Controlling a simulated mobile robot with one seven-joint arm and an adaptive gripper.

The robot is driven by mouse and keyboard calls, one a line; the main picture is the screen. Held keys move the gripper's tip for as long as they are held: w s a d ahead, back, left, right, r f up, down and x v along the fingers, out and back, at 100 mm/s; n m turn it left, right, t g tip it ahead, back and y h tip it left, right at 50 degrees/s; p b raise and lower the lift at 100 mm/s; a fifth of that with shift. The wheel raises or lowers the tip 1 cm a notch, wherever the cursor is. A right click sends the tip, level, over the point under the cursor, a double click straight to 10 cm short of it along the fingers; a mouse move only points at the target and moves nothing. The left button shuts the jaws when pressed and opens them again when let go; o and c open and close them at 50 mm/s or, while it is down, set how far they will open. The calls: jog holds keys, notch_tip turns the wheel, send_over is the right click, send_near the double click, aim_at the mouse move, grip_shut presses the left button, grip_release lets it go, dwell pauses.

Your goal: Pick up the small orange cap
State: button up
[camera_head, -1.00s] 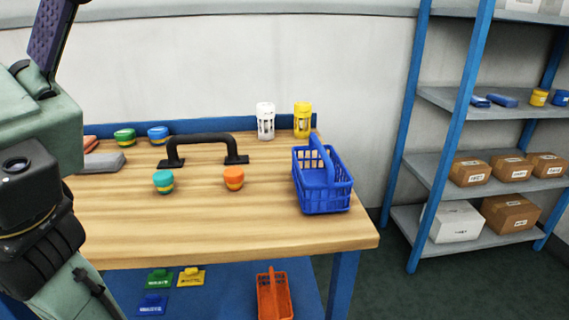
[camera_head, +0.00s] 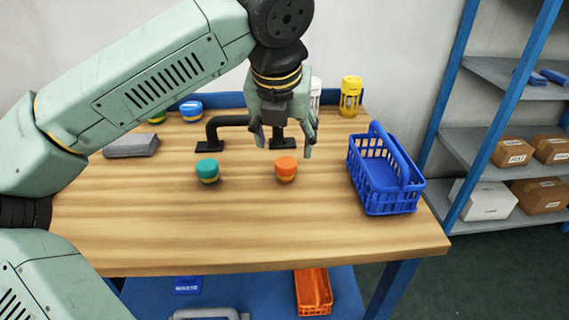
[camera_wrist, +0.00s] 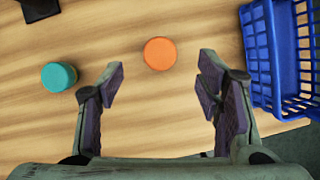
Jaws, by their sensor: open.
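The small orange cap (camera_head: 286,169) stands on the wooden workbench (camera_head: 240,235), between a teal cap and a blue basket. In the wrist view the orange cap (camera_wrist: 160,53) lies just beyond the fingertips, roughly centred between them. My gripper (camera_head: 284,146) is open and empty, its fingers pointing down above and slightly behind the cap in the head view. In the wrist view both fingers of my gripper (camera_wrist: 160,75) are spread apart. The cap is in full sight and apart from the fingers.
A teal cap (camera_head: 207,171) stands left of the orange one. A blue basket (camera_head: 392,200) stands to the right. A black handle (camera_head: 212,131) is behind, partly hidden by my gripper. A yellow canister (camera_head: 351,97) and a grey block (camera_head: 131,145) are farther back. The bench front is clear.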

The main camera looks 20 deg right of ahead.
aim_at(286, 162)
jog(key=p+x, duration=0.1)
jog(key=x, duration=0.7)
jog(key=shift+s+f, duration=0.1)
jog(key=c, duration=1)
jog(key=shift+a, duration=0.1)
jog(key=shift+c, duration=0.3)
